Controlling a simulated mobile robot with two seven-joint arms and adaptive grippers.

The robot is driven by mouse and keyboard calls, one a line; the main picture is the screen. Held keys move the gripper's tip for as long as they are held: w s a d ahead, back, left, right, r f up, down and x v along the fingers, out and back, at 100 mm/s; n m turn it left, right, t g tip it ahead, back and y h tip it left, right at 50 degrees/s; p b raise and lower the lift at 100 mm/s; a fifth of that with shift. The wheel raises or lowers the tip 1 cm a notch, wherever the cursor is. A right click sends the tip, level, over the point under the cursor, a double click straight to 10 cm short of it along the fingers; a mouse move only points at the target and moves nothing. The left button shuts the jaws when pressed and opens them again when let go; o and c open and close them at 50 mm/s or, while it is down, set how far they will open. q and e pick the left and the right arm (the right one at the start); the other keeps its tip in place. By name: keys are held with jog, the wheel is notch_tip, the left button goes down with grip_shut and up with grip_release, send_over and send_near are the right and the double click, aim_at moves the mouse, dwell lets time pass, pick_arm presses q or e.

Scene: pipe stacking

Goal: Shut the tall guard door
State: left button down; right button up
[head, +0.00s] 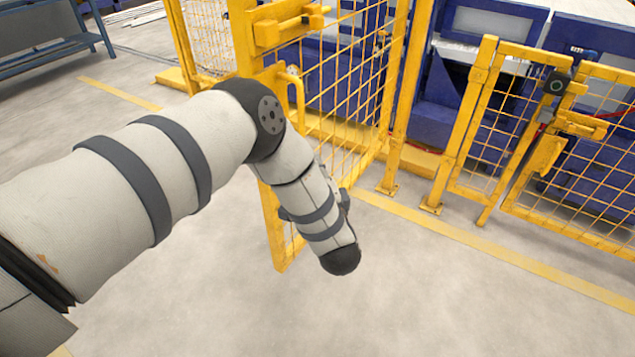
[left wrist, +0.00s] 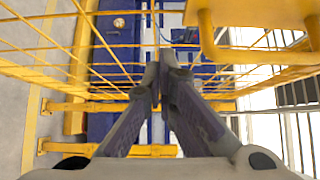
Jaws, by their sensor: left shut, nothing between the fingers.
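The tall guard door (head: 345,85) is a yellow frame with wire mesh. It stands ajar in the head view, its free edge swung out towards me from the post (head: 407,90) on its right. A yellow latch block and a looped handle (head: 298,95) sit on its near edge. My left arm crosses in front of its lower part. My left gripper (left wrist: 166,58) shows in the left wrist view with its fingers together and empty, close to yellow mesh and a yellow handle (left wrist: 245,50). Contact with the door cannot be told. My right gripper is out of view.
A low yellow mesh gate (head: 575,150) with a latch and a black round device stands at right. Blue machines (head: 490,60) stand behind the fence. A blue rack (head: 60,50) is at far left. The grey floor in front is clear, crossed by yellow lines.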

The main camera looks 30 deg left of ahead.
pick_arm(q)
jog(key=a, duration=0.4)
jog(key=shift+w+a+p, duration=0.1)
jog(key=shift+w+p, duration=0.2)
jog(key=shift+w, duration=0.05)
